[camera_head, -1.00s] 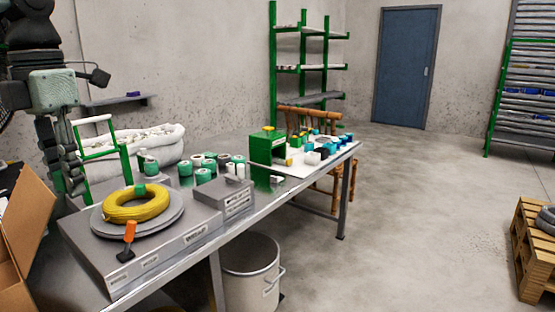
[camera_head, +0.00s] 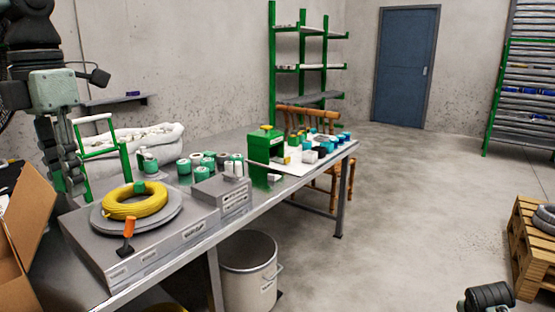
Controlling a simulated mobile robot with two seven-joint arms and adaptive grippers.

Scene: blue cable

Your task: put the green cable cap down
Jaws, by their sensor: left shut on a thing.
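My left gripper (camera_head: 74,184) hangs at the left of the head view, beside the yellow coil and above the table's left end. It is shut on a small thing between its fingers. The fingers hide most of it, and its green blends with the green frame behind. A small green piece (camera_head: 140,187) sits at the back edge of the yellow cable coil (camera_head: 136,202), apart from the gripper. The coil lies on a grey round plate (camera_head: 168,217). My right gripper is out of view; only a dark part of my right arm shows at the lower right.
Several green and white spools stand behind the grey box (camera_head: 208,190) on the metal table (camera_head: 255,207). A green block (camera_head: 266,147) and small coloured parts lie further right. An open cardboard box (camera_head: 28,225) is at the left, an orange-handled tool (camera_head: 127,235) in front.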

